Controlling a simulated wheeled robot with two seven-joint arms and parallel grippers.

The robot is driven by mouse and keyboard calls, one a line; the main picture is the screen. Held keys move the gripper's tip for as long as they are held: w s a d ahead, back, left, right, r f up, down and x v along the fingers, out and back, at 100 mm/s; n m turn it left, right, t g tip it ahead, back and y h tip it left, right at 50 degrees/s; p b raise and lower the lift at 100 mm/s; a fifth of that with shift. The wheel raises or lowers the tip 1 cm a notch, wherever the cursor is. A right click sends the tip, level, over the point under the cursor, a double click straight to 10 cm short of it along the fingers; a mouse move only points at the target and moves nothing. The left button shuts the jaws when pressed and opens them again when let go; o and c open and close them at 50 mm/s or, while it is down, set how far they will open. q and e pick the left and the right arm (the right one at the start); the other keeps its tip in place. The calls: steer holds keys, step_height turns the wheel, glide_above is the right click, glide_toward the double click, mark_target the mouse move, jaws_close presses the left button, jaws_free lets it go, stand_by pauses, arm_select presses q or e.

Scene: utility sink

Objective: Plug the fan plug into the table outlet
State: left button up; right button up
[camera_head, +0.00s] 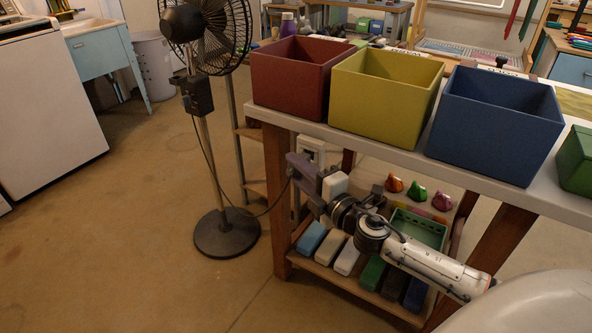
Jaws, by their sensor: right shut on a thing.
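The black standing fan (210,28) stands on the floor left of the table. Its dark cord (268,208) hangs from the control box and rises to my right gripper. My right gripper (300,171) is beside the table's left end, below the tabletop, and is shut on the fan plug at the cord's end. The plug itself is mostly hidden by the fingers. The white table outlet (311,147) is just behind and above the gripper, under the table edge. I cannot tell whether the plug touches it. My left gripper is not in view.
Red (290,82), yellow (375,95) and blue bins (490,125) stand on the tabletop (400,154) above my right arm. A lower shelf (335,275) holds several coloured blocks and a green crate (420,229). The floor left of the fan is clear.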

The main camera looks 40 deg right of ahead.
steer(key=shift+w+d, duration=0.25)
steer(key=shift+d, duration=0.35)
steer(key=shift+w+d, duration=0.2)
steer(key=shift+d, duration=0.35)
steer(key=o, duration=1.1)
steer(key=shift+s, duration=0.25)
steer(key=s+b, duration=0.1)
steer(key=s, duration=0.8)
steer(key=shift+s, duration=0.4)
